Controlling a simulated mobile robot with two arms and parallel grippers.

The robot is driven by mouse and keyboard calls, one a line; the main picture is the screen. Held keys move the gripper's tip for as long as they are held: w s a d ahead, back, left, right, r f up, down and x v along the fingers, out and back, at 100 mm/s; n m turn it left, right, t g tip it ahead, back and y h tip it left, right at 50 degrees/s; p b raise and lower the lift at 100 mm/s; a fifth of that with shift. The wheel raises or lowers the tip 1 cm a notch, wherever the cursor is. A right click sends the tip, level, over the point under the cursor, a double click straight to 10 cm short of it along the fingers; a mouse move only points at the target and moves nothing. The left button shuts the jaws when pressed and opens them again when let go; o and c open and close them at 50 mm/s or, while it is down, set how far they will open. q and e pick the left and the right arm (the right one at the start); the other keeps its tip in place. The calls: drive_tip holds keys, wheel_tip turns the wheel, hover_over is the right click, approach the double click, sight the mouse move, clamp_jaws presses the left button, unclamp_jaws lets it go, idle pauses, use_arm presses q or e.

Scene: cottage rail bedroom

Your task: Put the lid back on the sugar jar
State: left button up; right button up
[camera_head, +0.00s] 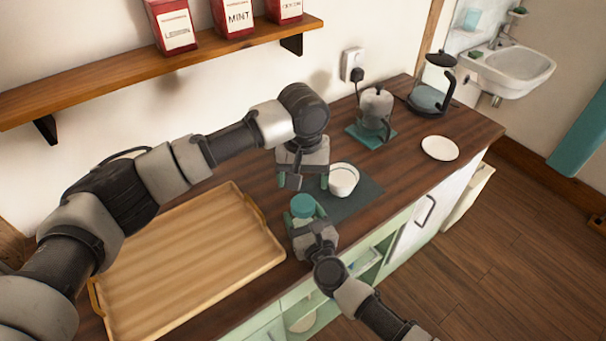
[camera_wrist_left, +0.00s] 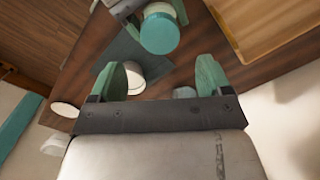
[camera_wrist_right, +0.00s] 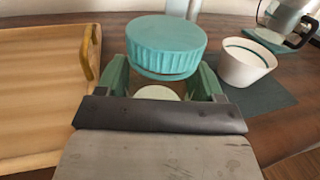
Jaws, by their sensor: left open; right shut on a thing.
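The sugar jar is pale, with a ridged teal lid (camera_head: 302,205) over its top, at the counter's front edge. The lid shows large in the right wrist view (camera_wrist_right: 165,45) and from above in the left wrist view (camera_wrist_left: 160,34). A bit of the pale jar body (camera_wrist_right: 157,92) shows below the lid; I cannot tell whether the lid is fully seated. My right gripper (camera_head: 304,220) is shut around the jar, below the lid. My left gripper (camera_head: 290,184) is open and empty, above and behind the lid, apart from it.
A white bowl (camera_head: 343,180) stands on a dark mat (camera_head: 352,203) right of the jar. A wooden tray (camera_head: 185,262) lies left. A glass pot (camera_head: 376,108) on a teal mat, a white plate (camera_head: 440,148) and a kettle (camera_head: 430,97) stand farther right. A shelf (camera_head: 120,82) hangs above.

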sight(303, 203)
use_arm(q)
drive_tip(key=n, duration=0.3)
drive_tip(key=shift+r, duration=0.15)
drive_tip(key=shift+f, duration=4.05)
